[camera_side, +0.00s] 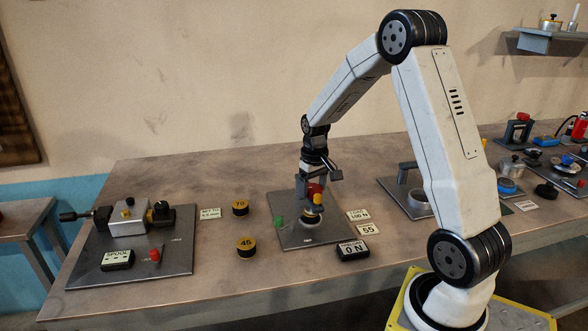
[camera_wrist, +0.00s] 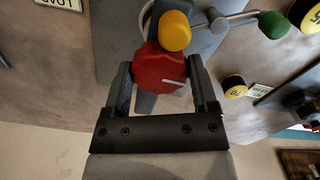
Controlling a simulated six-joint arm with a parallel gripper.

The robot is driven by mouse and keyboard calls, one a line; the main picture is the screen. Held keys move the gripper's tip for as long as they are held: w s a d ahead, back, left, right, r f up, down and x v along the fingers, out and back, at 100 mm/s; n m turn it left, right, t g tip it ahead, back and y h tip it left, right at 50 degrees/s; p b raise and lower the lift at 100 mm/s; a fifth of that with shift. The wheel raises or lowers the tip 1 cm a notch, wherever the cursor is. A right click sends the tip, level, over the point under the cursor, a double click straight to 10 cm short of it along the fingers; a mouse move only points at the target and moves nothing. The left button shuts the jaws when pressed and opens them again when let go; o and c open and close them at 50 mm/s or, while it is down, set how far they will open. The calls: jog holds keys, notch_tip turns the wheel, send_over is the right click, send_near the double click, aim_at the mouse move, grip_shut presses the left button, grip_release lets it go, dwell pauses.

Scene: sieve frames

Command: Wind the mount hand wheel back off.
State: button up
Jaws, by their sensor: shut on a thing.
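The red hand wheel (camera_wrist: 160,72) with a white mark fills the space between my jaws in the wrist view. My gripper (camera_wrist: 158,80) is shut on it, one finger on each side. In the side view my gripper (camera_side: 313,186) points down over the mount, and the red wheel (camera_side: 315,188) shows partly behind the fingers. A yellow knob (camera_wrist: 174,31) sits just beyond the wheel. A metal lever with a green knob (camera_wrist: 274,24) reaches to the right; the green knob (camera_side: 278,222) is at left in the side view. The wheel's thread is hidden.
The mount stands on a grey plate (camera_side: 298,238). A black readout (camera_side: 353,250) shows 0 N. Black-and-yellow discs marked 70 (camera_side: 240,208) and 45 (camera_side: 246,246) stand to the left. A spool fixture plate (camera_side: 176,258) is farther left. Another grey fixture (camera_side: 408,202) stands right.

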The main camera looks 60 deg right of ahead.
aim_at(313, 187)
dwell(0.4)
jog(key=o, duration=1.1)
jog(key=shift+o, duration=0.2)
jog(key=shift+r, duration=0.1)
jog(key=shift+r, duration=3.85)
jog(key=s+a+f+n+t, duration=0.1)
jog(key=s+a+f, duration=0.1)
jog(key=a, duration=0.5)
jog(key=s+a+f+n, duration=0.2)
jog(key=s+a, duration=0.2)
jog(key=a, duration=0.3)
jog(key=s+a+f+n+t, duration=0.1)
jog(key=s+a+f, duration=0.1)
jog(key=a, duration=0.6)
jog(key=shift+s+f+t, duration=0.3)
jog(key=shift+s+f, duration=0.1)
jog(key=shift+s, duration=0.25)
